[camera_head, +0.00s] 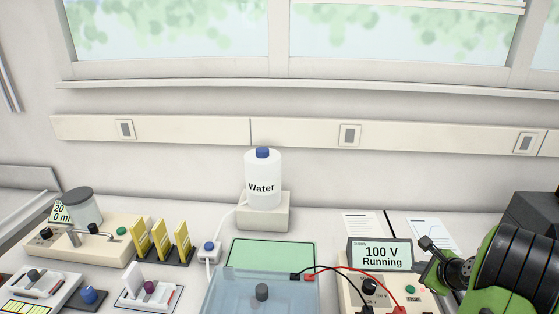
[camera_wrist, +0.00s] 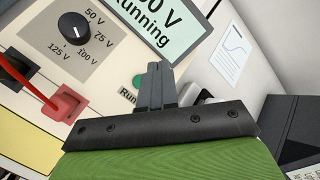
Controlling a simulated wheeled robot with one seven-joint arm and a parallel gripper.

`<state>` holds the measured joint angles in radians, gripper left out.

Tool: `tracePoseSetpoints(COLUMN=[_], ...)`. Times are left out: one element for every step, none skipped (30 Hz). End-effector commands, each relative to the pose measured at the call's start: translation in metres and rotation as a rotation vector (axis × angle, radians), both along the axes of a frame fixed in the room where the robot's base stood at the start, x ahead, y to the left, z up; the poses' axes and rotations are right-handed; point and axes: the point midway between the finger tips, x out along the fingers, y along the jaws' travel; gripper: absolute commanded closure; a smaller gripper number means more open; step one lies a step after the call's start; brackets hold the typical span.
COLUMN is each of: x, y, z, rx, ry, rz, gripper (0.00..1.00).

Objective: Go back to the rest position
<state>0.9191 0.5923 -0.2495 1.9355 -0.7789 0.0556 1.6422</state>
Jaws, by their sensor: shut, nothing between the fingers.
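In the wrist view the green Run button (camera_wrist: 137,82) lies just left of my fingers in the picture. Whether the fingertips touch the supply cannot be told. The voltage dial (camera_wrist: 74,28) is also in the wrist view.
A red lead (camera_head: 355,271) and a black lead run from the supply to the clear gel tank (camera_head: 235,293). A water bottle (camera_head: 263,181) stands on a block at the back. Yellow-card racks (camera_head: 160,240) and other instruments are at left. Papers (camera_head: 363,226) lie behind the supply.

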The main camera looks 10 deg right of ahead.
Motion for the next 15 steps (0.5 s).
tracePoseSetpoints(x=[0.003,0.006,0.01,0.013,0.015,0.016,0.015,0.013,0.008,0.003,-0.003,-0.013,-0.021,-0.03,-0.043], y=[0.008,0.016,0.03,0.045,0.061,0.085,0.103,0.12,0.143,0.159,0.176,0.196,0.211,0.225,0.242], z=[0.007,0.012,0.023,0.033,0.043,0.057,0.067,0.076,0.087,0.095,0.101,0.11,0.116,0.121,0.128], rx=[-0.022,-0.046,-0.093,-0.137,-0.188,-0.264,-0.319,-0.374,-0.446,-0.501,-0.554,-0.627,-0.681,-0.734,-0.805], ry=[0.004,0.011,0.024,0.037,0.052,0.073,0.089,0.105,0.123,0.135,0.147,0.162,0.171,0.18,0.189], rz=[0.032,0.066,0.132,0.195,0.266,0.371,0.45,0.528,0.631,0.707,0.784,0.886,0.96,1.035,1.131], gripper=[1.0,1.0,1.0,1.0,1.0,1.0,1.0,1.0,1.0,1.0,1.0,1.0,1.0,1.0,1.0])
